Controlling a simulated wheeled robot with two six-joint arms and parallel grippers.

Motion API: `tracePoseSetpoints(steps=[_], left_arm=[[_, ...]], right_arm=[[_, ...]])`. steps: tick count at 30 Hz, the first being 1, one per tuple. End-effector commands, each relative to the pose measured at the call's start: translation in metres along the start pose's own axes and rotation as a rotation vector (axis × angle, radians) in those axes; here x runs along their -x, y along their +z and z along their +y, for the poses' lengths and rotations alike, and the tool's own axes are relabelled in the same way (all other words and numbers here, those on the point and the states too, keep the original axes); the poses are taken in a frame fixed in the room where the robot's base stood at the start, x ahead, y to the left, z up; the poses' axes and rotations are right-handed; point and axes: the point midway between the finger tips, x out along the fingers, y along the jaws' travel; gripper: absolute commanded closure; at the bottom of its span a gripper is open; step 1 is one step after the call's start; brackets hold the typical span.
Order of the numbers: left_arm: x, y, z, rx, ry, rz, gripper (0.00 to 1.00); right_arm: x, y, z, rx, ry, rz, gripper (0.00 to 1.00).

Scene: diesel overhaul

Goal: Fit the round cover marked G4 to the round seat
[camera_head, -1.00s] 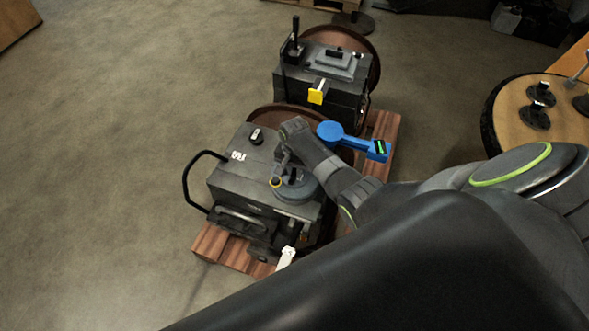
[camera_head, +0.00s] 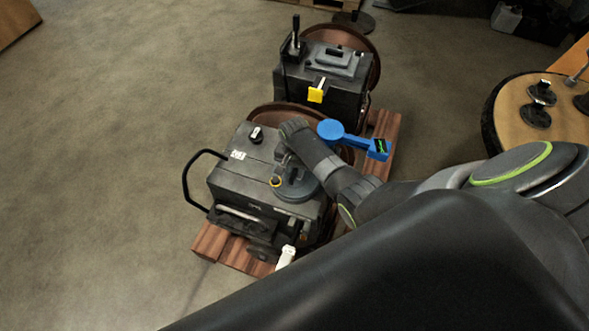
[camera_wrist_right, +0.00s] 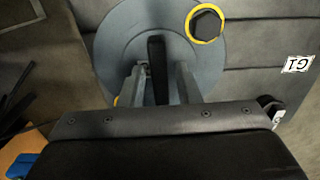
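A round grey cover (camera_head: 294,190) with a black bar handle lies flat on top of the near engine block (camera_head: 240,180). In the right wrist view the cover (camera_wrist_right: 118,45) fills the upper middle, and its handle (camera_wrist_right: 157,62) points away from me. I cannot read a G4 mark on it, and any seat beneath it is hidden. My right gripper (camera_head: 288,162) is over the cover. In the wrist view its two fingers (camera_wrist_right: 161,78) are apart, one on each side of the handle's line, with gaps visible. My left gripper is out of view.
A yellow-ringed black knob (camera_wrist_right: 206,24) sits at the cover's edge. A G1 label (camera_wrist_right: 297,64) is on the block. A blue tool (camera_head: 350,138) lies behind my wrist. A second block (camera_head: 330,80) stands behind. A round table (camera_head: 560,130) with black handled parts is at right.

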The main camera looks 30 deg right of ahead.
Motion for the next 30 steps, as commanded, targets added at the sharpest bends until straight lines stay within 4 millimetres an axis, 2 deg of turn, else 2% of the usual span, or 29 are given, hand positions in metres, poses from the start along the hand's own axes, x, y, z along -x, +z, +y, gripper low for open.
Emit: tracePoseSetpoints(steps=[3,10,14,20,30], left_arm=[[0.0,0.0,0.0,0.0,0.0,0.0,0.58],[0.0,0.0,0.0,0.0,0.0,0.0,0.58],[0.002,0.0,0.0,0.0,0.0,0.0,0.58],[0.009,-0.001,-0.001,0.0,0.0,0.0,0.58],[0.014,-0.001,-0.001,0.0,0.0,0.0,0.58]], right_arm=[[0.0,0.0,0.0,0.0,0.001,0.0,0.58],[-0.002,0.001,0.002,-0.001,0.003,-0.003,0.58],[0.005,0.001,0.001,-0.001,0.002,-0.002,0.58],[0.034,0.0,0.001,-0.001,-0.001,0.001,0.58],[0.101,-0.001,0.0,0.0,-0.002,0.003,0.58]])
